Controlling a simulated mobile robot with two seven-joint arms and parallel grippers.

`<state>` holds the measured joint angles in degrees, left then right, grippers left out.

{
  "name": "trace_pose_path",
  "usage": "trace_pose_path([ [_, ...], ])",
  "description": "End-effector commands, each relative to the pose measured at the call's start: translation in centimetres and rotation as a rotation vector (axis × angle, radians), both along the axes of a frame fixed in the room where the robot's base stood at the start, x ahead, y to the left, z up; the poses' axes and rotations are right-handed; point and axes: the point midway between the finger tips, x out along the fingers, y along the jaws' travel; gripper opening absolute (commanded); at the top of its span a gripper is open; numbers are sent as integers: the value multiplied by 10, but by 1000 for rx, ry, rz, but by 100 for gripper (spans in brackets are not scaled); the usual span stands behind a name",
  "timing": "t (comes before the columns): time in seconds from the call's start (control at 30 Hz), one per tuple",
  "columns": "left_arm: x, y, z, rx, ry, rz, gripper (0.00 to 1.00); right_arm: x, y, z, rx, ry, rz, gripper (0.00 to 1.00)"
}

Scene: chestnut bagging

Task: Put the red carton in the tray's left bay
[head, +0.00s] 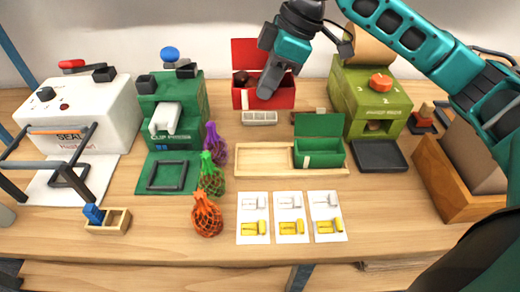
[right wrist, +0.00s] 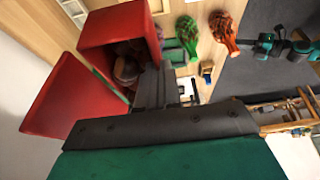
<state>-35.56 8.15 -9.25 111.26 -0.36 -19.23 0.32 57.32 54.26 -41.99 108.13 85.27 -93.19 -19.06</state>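The red carton (head: 247,98) stands upright at the back of the table with its lid raised and brown chestnuts inside. In the right wrist view the carton (right wrist: 98,30) shows its open top and lid. My right gripper (head: 268,88) is at the carton's opening, its dark fingers (right wrist: 156,85) close together by the wall. Whether they grip the wall cannot be told. The wooden tray (head: 262,174) has an empty left bay. A green open carton (head: 318,160) is in its right bay. A dark teal-and-black shape in the wrist view appears to be my left arm.
A white sealer (head: 95,105) and green clip press (head: 190,105) stand at left. Net bags (head: 207,215) stand left of the tray. A green pricer (head: 368,105) and black plate (head: 380,156) are at right. Three cards (head: 290,208) lie in front.

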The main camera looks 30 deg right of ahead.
Motion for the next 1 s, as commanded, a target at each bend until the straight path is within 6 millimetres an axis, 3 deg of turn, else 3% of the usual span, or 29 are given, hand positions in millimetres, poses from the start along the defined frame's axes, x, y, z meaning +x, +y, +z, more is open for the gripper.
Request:
trace_pose_path([
  [0.2,-4,0,-16,0,9,-1,0,-1,0,-62,-2,5,-1,0],
  [0.4,-5,-1,-24,0,13,-2,0,-1,0,-108,-2,2,-1,0],
  [0.67,-6,-1,-28,-1,18,-3,0,0,0,-133,-1,-1,1,0],
  [0.9,-3,-5,-31,-6,15,-8,0,-1,0,-174,-1,2,0,0],
  [1.0,1,-7,-29,-10,6,-11,0,-1,0,-182,0,0,1,0],
])
